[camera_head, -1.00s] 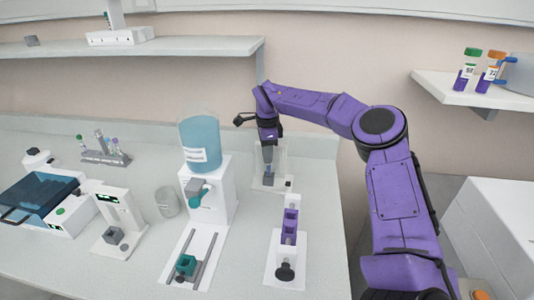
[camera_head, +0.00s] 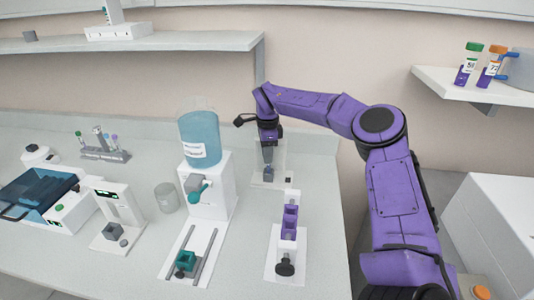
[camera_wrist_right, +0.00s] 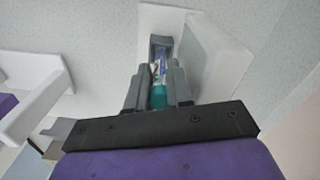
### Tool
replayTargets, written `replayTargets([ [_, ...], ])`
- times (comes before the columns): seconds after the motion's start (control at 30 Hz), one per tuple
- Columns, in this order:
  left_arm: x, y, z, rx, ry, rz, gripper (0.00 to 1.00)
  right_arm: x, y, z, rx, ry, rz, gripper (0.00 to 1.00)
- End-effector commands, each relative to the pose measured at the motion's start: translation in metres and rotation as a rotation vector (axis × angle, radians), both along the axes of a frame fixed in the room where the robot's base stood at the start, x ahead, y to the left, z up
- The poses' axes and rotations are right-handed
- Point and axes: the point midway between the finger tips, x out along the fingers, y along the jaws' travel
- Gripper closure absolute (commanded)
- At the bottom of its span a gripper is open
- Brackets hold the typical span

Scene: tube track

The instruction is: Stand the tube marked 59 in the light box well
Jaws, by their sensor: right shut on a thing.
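My right gripper (camera_head: 267,162) is over the light box (camera_head: 286,163) at the back of the bench, pointing down. In the right wrist view its two grey fingers (camera_wrist_right: 157,88) are shut on a tube (camera_wrist_right: 159,72) with a teal cap (camera_wrist_right: 159,97) towards the palm. The tube's far end is at the mouth of the grey well (camera_wrist_right: 160,46); I cannot tell how deep it is. The well also shows in the head view (camera_head: 268,173). The held tube's mark cannot be read. My left gripper is not in view.
A green-capped tube (camera_head: 470,63) and an orange-capped tube (camera_head: 491,65) stand on the right shelf. A purple holder (camera_head: 289,220) on a white base is in front of the light box. A dispenser with a blue tank (camera_head: 200,140) stands to its left. A tube rack (camera_head: 105,153) is farther left.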

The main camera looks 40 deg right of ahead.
Motion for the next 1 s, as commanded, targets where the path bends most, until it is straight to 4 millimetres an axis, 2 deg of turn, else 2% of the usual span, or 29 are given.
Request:
replayTargets([
  [0.4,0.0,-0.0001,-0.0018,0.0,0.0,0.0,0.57,0.0002,0.0002,-0.0056,0.0,0.0,0.0,0.97],
  [0.43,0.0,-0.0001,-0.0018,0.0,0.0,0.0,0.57,0.0002,0.0001,-0.0056,0.0,0.0,0.0,0.73],
  [0.5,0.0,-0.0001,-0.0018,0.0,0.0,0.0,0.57,0.0003,0.0001,-0.0056,0.0,0.0,0.001,0.5],
  [1.0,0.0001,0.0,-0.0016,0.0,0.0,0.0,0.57,0.0021,-0.0012,-0.0036,-0.005,-0.007,0.001,0.5],
])
